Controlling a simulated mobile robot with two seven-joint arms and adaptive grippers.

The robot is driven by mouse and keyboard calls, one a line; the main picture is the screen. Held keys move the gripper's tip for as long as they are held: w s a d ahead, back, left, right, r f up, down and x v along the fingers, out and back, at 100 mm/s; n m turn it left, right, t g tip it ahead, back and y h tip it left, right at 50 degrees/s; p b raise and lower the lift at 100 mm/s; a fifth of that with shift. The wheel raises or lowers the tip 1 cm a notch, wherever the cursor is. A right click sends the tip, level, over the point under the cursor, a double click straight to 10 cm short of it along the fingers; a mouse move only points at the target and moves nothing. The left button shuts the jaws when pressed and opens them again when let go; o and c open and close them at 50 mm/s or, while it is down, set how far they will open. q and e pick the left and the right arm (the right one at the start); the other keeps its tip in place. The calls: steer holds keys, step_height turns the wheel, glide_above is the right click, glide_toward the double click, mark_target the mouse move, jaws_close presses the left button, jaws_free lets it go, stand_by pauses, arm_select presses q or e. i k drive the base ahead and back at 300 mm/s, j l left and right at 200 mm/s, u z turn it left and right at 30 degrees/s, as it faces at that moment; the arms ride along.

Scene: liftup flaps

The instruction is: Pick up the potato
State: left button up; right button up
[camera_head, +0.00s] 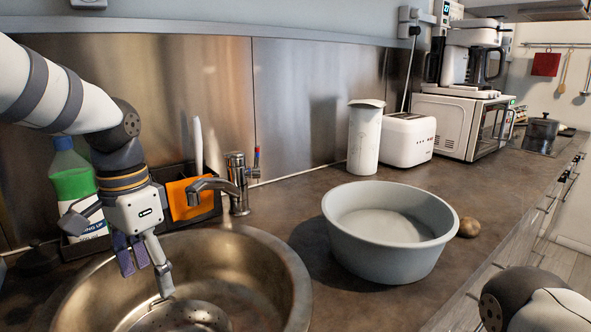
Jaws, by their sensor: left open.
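The potato (469,227) is small, round and brown. It lies on the counter just right of the grey basin, close to the counter's front edge. My left gripper (146,283) is open and empty, pointing down over the round metal sink at the left, far from the potato. At the lower right a part of my right arm shows, but its gripper is outside the view.
A grey basin (390,262) stands between the sink (285,275) and the potato. A faucet (238,185) rises behind the sink, beside a soap bottle (75,188). A white canister (364,140) and toaster (406,140) stand at the back.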

mark_target(469, 228)
steer(key=k+l, duration=0.5)
steer(key=k, duration=0.15)
steer(key=k+l, duration=0.5)
steer(key=k, duration=0.2)
